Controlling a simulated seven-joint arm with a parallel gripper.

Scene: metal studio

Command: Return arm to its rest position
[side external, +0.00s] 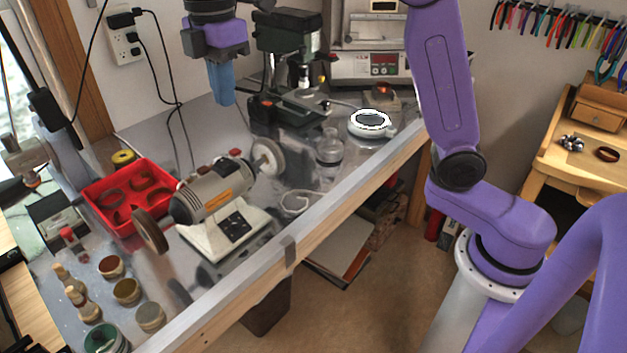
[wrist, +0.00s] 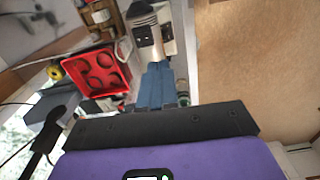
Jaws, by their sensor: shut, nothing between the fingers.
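My gripper (side external: 221,88) is in the upper part of the side external view, with blue fingers pointing down. It hangs in the air above the back of the metal workbench (side external: 225,125), to the left of the black drill press (side external: 287,60). In the wrist view the blue fingers (wrist: 155,85) lie side by side, closed together with nothing between them. My purple arm runs down the right side of the side external view.
A bench grinder (side external: 215,190) stands mid-bench beside a red tray (side external: 130,195), which also shows in the wrist view (wrist: 97,70). A glass jar (side external: 329,155) and white round dish (side external: 370,123) stand further right. Several small pots (side external: 127,291) stand front left. Air around the gripper is mostly free.

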